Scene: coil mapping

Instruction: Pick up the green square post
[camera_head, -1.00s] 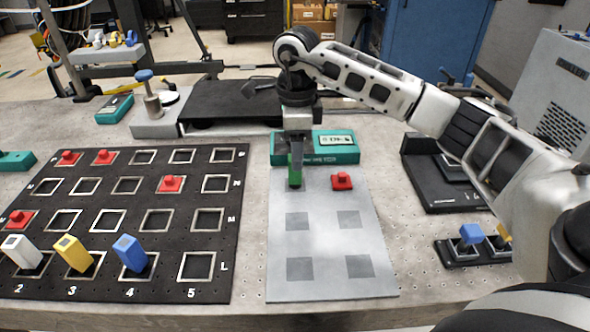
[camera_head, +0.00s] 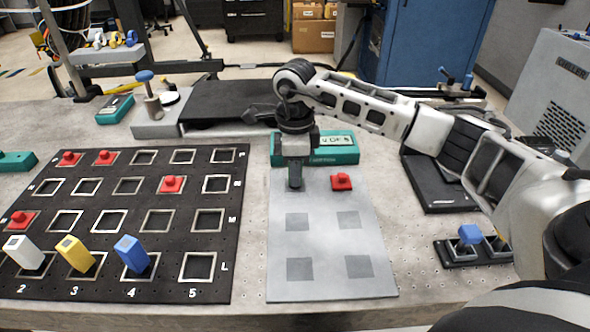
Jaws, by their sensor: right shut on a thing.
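My right gripper (camera_head: 295,183) points down at the back left of the grey plate (camera_head: 325,265). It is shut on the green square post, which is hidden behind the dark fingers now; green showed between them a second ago. I cannot tell whether the post is clear of the plate. My left gripper is not in view.
A red knobbed block (camera_head: 341,182) sits just right of the gripper on the plate. A teal meter (camera_head: 335,150) stands close behind. The black grid board (camera_head: 120,295) at left holds white (camera_head: 25,251), yellow (camera_head: 74,253) and blue (camera_head: 130,252) posts and several red blocks.

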